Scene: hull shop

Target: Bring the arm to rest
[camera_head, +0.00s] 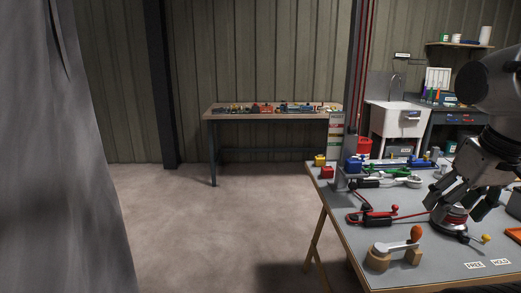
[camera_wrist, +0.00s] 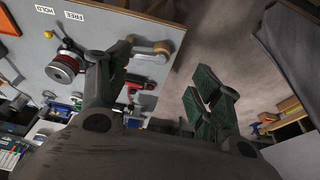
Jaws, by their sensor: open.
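My gripper (camera_head: 459,203) is at the right in the head view, on my arm above the grey-topped workbench (camera_head: 345,243). Its fingers point down and are spread apart. A red and silver round device (camera_head: 453,219) shows just below and between them in that view. In the wrist view my gripper (camera_wrist: 160,88) is open with nothing between its fingers. There the red and silver device (camera_wrist: 66,65) lies to the left of the left finger, so the fingers are not around it. Whether a fingertip touches anything cannot be told.
A wooden-ended lever fixture (camera_head: 393,250), a red clamp-like tool (camera_head: 373,217) and FREE (camera_head: 474,265) and HOLD (camera_head: 501,261) labels are on the workbench. Coloured blocks (camera_head: 324,167) sit at its far left corner. A grey curtain (camera_head: 60,170) hangs at left. The middle floor is clear.

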